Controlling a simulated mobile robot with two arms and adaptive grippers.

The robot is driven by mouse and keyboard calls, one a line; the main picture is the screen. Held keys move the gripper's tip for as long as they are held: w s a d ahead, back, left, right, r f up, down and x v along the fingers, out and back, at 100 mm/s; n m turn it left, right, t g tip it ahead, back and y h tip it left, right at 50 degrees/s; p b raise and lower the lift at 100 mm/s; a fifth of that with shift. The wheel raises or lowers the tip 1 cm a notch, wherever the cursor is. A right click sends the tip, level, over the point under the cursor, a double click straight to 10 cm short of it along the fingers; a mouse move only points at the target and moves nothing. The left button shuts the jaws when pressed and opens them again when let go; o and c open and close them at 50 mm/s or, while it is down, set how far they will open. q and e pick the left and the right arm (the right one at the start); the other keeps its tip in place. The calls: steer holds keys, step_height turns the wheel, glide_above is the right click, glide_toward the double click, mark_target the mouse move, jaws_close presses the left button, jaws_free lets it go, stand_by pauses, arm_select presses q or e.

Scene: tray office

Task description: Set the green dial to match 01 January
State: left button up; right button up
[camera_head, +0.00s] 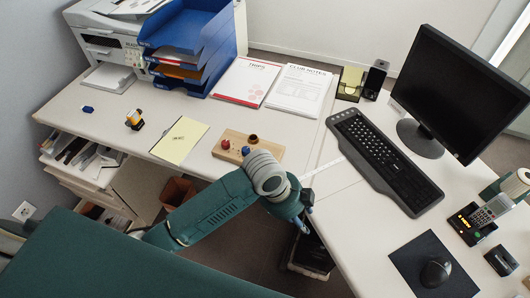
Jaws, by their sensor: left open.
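A wooden board (235,152) lies near the front edge of the desk with a red knob (225,144), a small blue knob (245,151) and a dark brown knob (253,139). I cannot make out a green dial on it; my left arm covers its lower right part. A yellow sheet (180,140) with a small dark mark lies left of the board; its writing is too small to read. My left gripper (303,211) is open, right of and nearer than the board, around the desk's inner edge, apart from the knobs. Its fingers show only partly.
Blue letter trays (188,45) and a printer (112,52) stand at the back left. Two paper stacks (246,82) lie behind the board. A keyboard (385,160), monitor (460,95), phone (483,215) and mouse (436,272) occupy the right side.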

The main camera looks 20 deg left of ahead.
arm_select(q)
steer(key=w+a+r+m, duration=0.1)
steer(key=w+m, duration=0.1)
steer(key=m, duration=0.2)
steer(key=w+a+r+m+y, duration=0.1)
steer(key=w+a+r+m, duration=0.1)
steer(key=w+m, duration=0.1)
steer(key=w+a+r+m+g+y, duration=0.1)
steer(key=w+m, duration=0.2)
steer(key=m, duration=0.2)
steer(key=shift+a+r, duration=0.2)
steer(key=w+a+r+m+y, duration=0.2)
steer(key=w+a+r+m, duration=0.6)
steer(key=a, duration=0.3)
steer(key=shift+n+g, duration=0.3)
steer(key=shift+n, duration=0.1)
steer(key=f, duration=0.3)
steer(key=f+p, duration=0.1)
steer(key=f, duration=0.3)
steer(key=w+f, duration=0.1)
steer(key=f, duration=0.2)
steer(key=shift+d+f, duration=0.1)
steer(key=shift+f, duration=0.1)
arm_select(e)
steer(key=shift+w+d+r, duration=0.1)
steer(key=shift+w+r, duration=0.2)
steer(key=shift+r, duration=0.35)
arm_select(q)
jaws_close()
